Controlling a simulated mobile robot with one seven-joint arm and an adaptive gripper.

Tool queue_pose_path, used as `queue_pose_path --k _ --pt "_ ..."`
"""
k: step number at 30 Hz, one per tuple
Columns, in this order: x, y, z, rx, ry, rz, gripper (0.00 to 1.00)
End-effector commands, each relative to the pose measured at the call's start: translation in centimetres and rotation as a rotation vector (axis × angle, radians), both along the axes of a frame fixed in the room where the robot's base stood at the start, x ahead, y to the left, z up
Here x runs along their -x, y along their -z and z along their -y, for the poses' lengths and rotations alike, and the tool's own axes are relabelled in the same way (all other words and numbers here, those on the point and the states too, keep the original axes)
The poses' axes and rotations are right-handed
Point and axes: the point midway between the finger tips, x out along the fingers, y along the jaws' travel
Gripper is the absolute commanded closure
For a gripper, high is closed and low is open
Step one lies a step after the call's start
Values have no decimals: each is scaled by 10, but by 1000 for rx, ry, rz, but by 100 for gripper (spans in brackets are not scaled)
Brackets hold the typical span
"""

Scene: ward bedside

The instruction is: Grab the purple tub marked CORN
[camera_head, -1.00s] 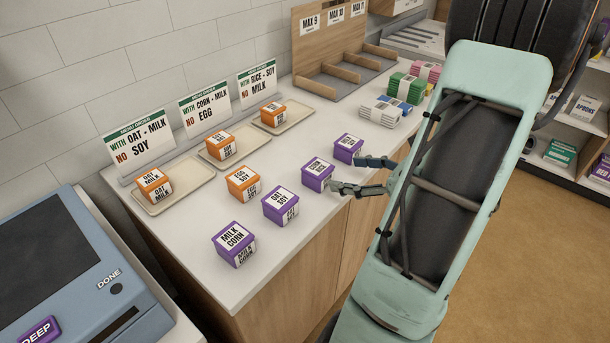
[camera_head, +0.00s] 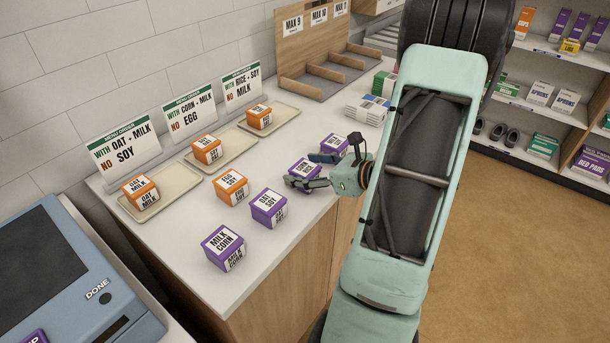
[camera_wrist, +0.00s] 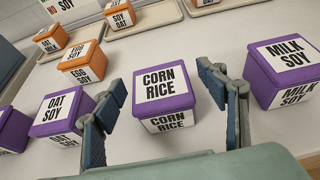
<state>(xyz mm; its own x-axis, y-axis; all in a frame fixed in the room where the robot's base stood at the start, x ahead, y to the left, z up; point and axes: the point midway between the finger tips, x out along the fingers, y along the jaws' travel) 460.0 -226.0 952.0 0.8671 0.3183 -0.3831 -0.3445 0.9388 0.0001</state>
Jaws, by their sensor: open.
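A purple tub marked CORN RICE (camera_wrist: 163,98) stands on the white counter, centred in the wrist view. It also shows in the head view (camera_head: 302,168), partly hidden by my gripper. My gripper (camera_wrist: 161,80) is open, with one finger to each side of this tub; I see no contact. In the head view my gripper (camera_head: 317,170) reaches in from the right. Another purple tub, marked MILK CORN (camera_head: 224,247), stands at the counter's front left, apart from my gripper.
A purple OAT SOY tub (camera_wrist: 62,115) stands left of my gripper and a purple MILK SOY tub (camera_wrist: 285,72) right. An orange EGG SOY tub (camera_head: 231,187) is farther left. Orange tubs sit on trays (camera_head: 160,205) by the wall. A wooden rack (camera_head: 315,88) stands behind.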

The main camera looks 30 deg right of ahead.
Motion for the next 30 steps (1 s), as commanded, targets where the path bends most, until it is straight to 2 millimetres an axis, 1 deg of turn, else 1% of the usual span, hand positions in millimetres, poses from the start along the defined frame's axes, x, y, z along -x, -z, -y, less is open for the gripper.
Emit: queue_pose_path --k 5,19,26,30 --pt "0 0 0 0 1 0 33" --pt "0 0 0 0 1 0 83" --pt "0 -1 0 1 1 1 84" --pt "0 -5 1 2 0 2 84"
